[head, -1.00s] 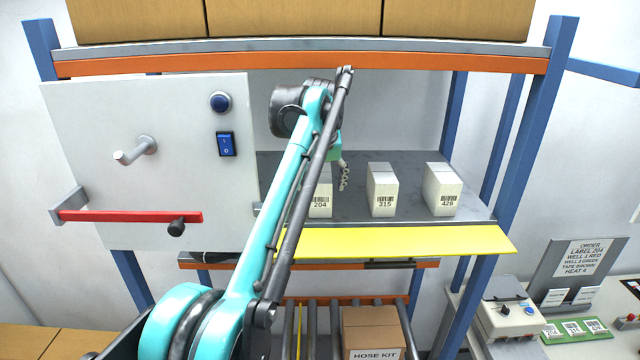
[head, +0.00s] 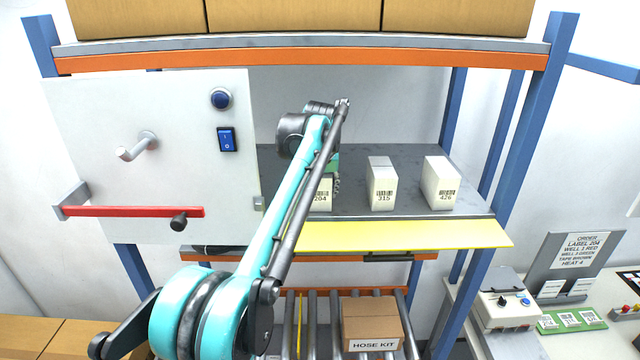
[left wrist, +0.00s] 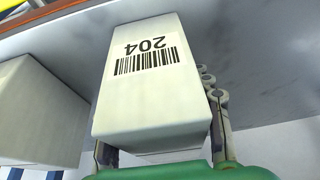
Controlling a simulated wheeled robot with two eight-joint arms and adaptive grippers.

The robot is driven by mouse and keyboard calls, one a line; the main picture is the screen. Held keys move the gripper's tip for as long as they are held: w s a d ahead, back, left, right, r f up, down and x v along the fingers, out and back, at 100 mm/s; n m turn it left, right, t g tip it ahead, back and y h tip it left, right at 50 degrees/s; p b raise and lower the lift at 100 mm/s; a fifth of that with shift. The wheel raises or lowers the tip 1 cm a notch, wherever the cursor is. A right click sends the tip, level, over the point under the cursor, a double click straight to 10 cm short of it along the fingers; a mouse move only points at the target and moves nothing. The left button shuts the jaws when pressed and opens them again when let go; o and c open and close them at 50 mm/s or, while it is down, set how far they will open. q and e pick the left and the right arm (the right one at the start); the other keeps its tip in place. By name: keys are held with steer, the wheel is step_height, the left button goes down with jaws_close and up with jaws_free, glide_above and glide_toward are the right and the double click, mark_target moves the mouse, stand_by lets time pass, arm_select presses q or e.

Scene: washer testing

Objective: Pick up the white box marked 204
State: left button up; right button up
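The white box marked 204 (head: 321,196) stands on the grey shelf at the left of a row of three boxes, partly hidden by my left arm. In the left wrist view the box (left wrist: 145,85) fills the middle, its label upside down. My left gripper (left wrist: 165,125) has its fingers on either side of the box. The right finger lies close along the box's side, and the left one shows only at the lower corner. They look spread around the box, not clearly pressed on it. My right gripper is out of view.
White boxes marked 315 (head: 382,185) and 426 (head: 439,185) stand to the right on the shelf. A pale panel (head: 95,130) with a red bar stands left. A yellow strip (head: 400,234) edges the shelf front. A hose kit carton (head: 372,322) sits on rollers below.

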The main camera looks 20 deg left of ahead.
arm_select(q)
steer(key=shift+c, duration=1.4)
steer(key=shift+r, duration=0.1)
